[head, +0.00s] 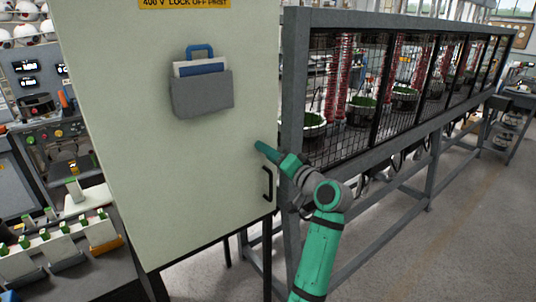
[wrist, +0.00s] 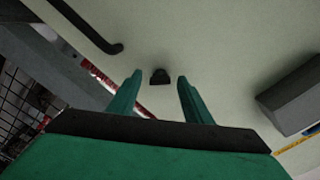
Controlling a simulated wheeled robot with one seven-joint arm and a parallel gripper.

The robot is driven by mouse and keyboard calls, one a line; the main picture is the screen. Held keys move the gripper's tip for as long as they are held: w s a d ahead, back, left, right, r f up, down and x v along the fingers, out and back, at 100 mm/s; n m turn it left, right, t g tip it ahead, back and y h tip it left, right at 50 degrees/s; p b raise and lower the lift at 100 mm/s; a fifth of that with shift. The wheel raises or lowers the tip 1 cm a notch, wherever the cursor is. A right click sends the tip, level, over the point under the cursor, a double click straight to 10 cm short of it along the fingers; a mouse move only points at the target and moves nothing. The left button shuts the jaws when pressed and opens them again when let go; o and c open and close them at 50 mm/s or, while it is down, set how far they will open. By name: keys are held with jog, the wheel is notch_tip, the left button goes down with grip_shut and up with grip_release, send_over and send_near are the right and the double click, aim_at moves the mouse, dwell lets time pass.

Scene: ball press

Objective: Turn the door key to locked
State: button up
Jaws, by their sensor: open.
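The pale cabinet door (head: 150,150) fills the left and middle of the head view. A small black piece (wrist: 160,75), which looks like the door key, stands out from the door in the wrist view. It lies between and beyond the two fingertips of my open, empty gripper (wrist: 158,78), with a gap on each side. I cannot tell which way the key is turned. In the head view my green gripper (head: 264,149) is at the door's right edge, above the black door handle (head: 267,185), and the key is hidden there.
A grey document pocket (head: 202,95) is fixed on the door's upper part; it also shows at the right of the wrist view (wrist: 290,98). A meshed grey frame (head: 345,155) stands close right of the door. Floor (head: 440,250) is clear at the right.

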jog(key=v, duration=1)
jog(key=shift+s, duration=0.2)
jog(key=shift+d, duration=0.1)
